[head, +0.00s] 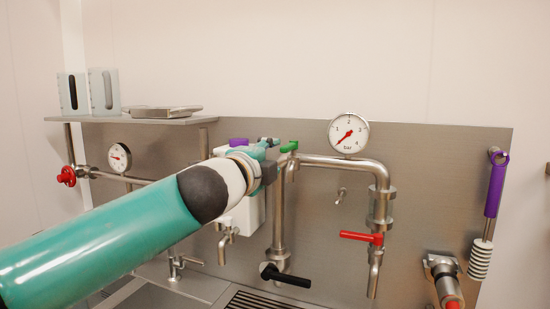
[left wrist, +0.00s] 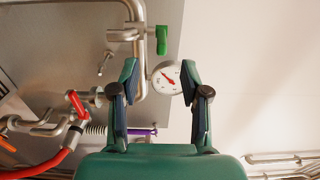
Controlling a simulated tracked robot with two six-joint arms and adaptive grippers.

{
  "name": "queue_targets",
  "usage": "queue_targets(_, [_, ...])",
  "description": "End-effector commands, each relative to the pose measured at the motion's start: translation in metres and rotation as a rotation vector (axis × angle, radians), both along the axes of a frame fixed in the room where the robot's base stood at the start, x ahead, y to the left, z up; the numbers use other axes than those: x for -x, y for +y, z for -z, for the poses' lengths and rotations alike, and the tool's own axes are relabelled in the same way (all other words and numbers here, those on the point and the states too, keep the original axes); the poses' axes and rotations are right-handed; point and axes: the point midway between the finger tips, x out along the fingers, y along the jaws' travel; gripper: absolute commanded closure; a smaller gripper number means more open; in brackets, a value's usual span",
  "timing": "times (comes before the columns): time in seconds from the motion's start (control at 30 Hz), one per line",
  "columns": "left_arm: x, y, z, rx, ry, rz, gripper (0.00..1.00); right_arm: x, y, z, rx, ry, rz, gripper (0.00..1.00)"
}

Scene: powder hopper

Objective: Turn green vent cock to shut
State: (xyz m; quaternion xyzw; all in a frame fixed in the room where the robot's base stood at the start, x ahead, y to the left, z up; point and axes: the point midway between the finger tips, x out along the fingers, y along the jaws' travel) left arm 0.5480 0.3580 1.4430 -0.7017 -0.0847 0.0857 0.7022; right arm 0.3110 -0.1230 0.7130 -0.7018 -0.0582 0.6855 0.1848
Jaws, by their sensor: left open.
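The green vent cock (head: 289,147) sits at the top of the bent steel pipe (head: 330,162), left of the large gauge. In the left wrist view its green handle (left wrist: 162,40) looks upright, roughly parallel to the nearby pipe run (left wrist: 139,60). My left gripper (head: 271,148) is just left of the cock in the head view and partly overlaps the area behind it. In the left wrist view the gripper (left wrist: 160,82) has its fingers wide apart with nothing between them; the green handle appears beyond and above the fingertips. My right gripper does not show.
A round gauge (head: 349,133) stands right of the cock. A red lever (head: 362,238) and a black lever (head: 285,275) are lower on the pipework. A purple-handled brush (head: 494,190) hangs at right. A shelf (head: 130,121) with boxes is at left.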

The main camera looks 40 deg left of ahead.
Motion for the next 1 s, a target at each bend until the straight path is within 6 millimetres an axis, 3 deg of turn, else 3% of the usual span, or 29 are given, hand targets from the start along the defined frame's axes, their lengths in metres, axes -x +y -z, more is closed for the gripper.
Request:
queue_targets(0.5, [-0.068, 0.013, 0.0, 0.0, 0.002, 0.005, 0.54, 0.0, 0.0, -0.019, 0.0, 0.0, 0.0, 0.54])
queue_targets(0.7, [-0.079, 0.015, 0.001, 0.0, 0.001, 0.007, 0.54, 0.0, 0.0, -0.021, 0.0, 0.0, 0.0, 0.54])
queue_targets(1.0, [-0.08, 0.015, 0.001, 0.0, 0.001, 0.007, 0.54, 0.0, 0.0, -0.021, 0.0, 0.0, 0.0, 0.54])
